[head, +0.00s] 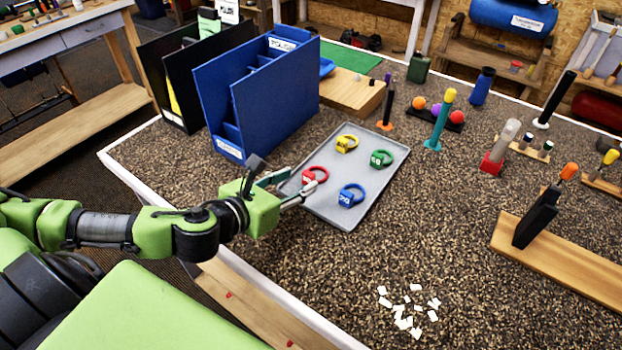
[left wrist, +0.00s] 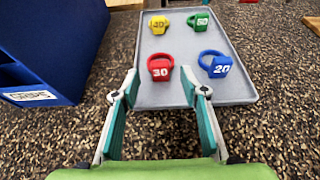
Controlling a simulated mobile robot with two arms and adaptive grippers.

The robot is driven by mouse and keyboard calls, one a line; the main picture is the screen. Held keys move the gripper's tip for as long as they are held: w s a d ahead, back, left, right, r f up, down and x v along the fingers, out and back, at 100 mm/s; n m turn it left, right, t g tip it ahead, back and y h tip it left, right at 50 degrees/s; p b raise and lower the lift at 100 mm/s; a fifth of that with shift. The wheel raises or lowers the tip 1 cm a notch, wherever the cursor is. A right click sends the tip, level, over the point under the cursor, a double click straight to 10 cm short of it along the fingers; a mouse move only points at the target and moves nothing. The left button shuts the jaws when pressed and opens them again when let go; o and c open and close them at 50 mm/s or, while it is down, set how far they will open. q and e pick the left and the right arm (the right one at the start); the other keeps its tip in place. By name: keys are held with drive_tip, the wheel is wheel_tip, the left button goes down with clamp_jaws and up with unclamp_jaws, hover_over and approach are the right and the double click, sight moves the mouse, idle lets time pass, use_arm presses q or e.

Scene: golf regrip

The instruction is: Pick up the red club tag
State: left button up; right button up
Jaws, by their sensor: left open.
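The red club tag (head: 309,178) is a ring with a block marked 30, lying on the near left part of a grey tray (head: 378,192). In the left wrist view the red tag (left wrist: 160,68) lies just beyond and between my open fingers. My left gripper (head: 296,190) is open and empty at the tray's near left edge, close to the red tag; it also shows in the left wrist view (left wrist: 161,92). A yellow tag (head: 346,144), a green tag (head: 381,159) and a blue tag (head: 350,196) lie on the same tray. My right gripper is not in view.
A blue divided bin (head: 270,105) stands left of the tray, with black holders (head: 175,75) beyond it. Stands with coloured grips (head: 437,122) are to the right. White scraps (head: 403,318) lie on the near tabletop (head: 420,250), otherwise clear there.

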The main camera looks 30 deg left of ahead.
sight(307, 177)
use_arm(q)
drive_tip(key=shift+w, duration=0.3)
drive_tip(key=p+x, duration=0.1)
drive_tip(key=x, duration=0.3)
drive_tip(key=shift+w+f, duration=0.15)
drive_tip(key=shift+w, duration=0.05)
drive_tip(key=shift+w+d+f, duration=0.1)
drive_tip(key=shift+w+f, duration=0.05)
drive_tip(key=shift+w, duration=0.05)
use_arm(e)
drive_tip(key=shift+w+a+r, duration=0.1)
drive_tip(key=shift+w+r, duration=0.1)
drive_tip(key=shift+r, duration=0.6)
use_arm(q)
drive_tip(key=shift+c, duration=0.3)
drive_tip(key=c, duration=0.9)
